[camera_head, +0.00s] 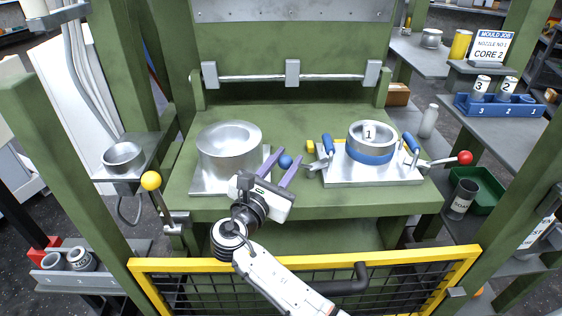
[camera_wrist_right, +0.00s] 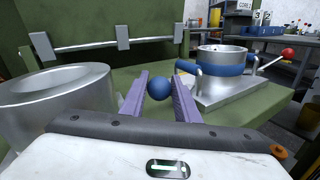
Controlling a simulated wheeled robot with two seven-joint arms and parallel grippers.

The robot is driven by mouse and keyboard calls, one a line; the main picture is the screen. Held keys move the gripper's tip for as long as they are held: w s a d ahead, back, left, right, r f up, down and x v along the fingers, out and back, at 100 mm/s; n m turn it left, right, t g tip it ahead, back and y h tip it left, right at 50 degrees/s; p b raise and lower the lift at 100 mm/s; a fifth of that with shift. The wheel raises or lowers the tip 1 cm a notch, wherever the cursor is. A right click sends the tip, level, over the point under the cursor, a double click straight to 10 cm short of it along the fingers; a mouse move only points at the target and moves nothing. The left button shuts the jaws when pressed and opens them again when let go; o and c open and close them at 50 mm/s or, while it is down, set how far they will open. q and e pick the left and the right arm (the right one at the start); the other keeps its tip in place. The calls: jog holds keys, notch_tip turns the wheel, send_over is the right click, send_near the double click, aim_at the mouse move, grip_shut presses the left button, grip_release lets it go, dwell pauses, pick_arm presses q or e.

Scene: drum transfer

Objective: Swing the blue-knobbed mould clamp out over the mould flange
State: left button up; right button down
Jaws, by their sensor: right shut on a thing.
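My right gripper (camera_head: 281,165) has its two purple fingers on either side of the blue knob (camera_head: 285,161) of the mould clamp. In the right wrist view the blue knob (camera_wrist_right: 160,88) sits between the fingers (camera_wrist_right: 160,92). The clamp's arm and pivot below the knob are hidden or too small to make out. To the left stands the large silver mould (camera_head: 229,150) on a square metal plate (camera_head: 203,186). The gripper is at this plate's right side. I cannot tell the flange apart from the plate. My left gripper is not in view.
A fixture plate (camera_head: 372,181) on the right carries a metal ring marked 1 (camera_head: 371,143), with blue handles and a red-knobbed lever (camera_head: 464,158). A yellow-knobbed lever (camera_head: 151,181) stands at the left. A yellow guard frame (camera_head: 420,264) runs along the front.

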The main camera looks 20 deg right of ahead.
jog(key=shift+w+a+f, duration=0.1)
jog(key=shift+a+f, duration=0.15)
jog(key=shift+f, duration=0.05)
jog(key=c, duration=1.4)
grip_release()
jog(key=shift+d, duration=0.1)
